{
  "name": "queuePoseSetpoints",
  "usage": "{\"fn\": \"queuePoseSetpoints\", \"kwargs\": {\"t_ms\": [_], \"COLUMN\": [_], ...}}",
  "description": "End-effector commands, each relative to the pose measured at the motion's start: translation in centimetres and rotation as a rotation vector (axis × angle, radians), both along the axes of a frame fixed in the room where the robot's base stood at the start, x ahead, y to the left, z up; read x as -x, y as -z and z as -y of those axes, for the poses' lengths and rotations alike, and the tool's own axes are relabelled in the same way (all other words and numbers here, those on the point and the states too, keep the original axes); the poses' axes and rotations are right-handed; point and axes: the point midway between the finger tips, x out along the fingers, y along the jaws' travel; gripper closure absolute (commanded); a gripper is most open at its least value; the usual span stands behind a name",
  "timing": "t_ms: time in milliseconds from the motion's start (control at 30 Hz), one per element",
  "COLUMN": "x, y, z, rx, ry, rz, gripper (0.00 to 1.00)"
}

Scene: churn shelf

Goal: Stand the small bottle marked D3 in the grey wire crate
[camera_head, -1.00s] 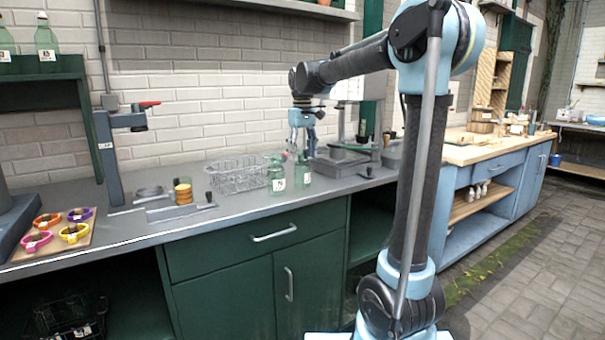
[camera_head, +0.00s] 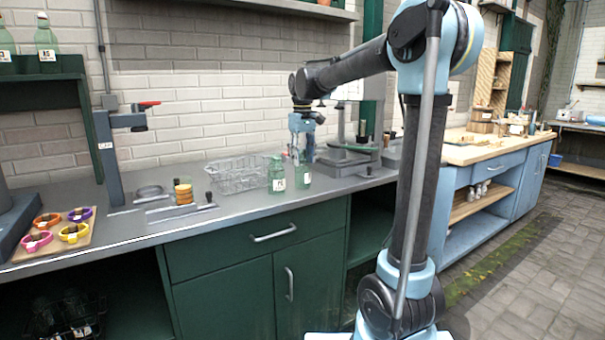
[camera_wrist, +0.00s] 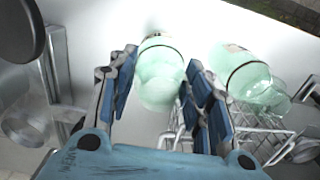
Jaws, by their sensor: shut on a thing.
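Two small green bottles stand close together on the grey counter, each with a white label too small to read, so I cannot tell which is D3. My gripper (camera_head: 303,160) points down and is shut on the right-hand bottle (camera_head: 303,180), around its upper part. In the wrist view this bottle (camera_wrist: 160,72) sits between the blue fingers (camera_wrist: 164,92). The other bottle (camera_head: 276,176) is just to its left, and shows right of the fingers in the wrist view (camera_wrist: 250,82). The grey wire crate (camera_head: 235,177) stands behind and left of the bottles.
A grey stand (camera_head: 345,160) is close to the right of my gripper. Coloured rings lie on a board (camera_head: 85,236).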

Motion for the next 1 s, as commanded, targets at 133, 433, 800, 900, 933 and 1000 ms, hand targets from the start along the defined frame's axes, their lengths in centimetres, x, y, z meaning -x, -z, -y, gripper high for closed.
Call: {"fn": "queuePoseSetpoints", "kwargs": {"t_ms": [133,433,800,900,933,1000], "x": [0.0,0.0,0.0,0.0,0.0,0.0], "y": [-0.6,-2.0,-2.9,-2.9,-2.9,-2.9], "z": [0.0,0.0,0.0,0.0,0.0,0.0], "rx": [0.000,0.000,0.000,0.000,0.000,0.000], "ry": [0.000,0.000,0.000,0.000,0.000,0.000], "rz": [0.000,0.000,0.000,0.000,0.000,0.000], "gripper": [0.90,1.00,1.00,1.00,1.00,1.00]}}
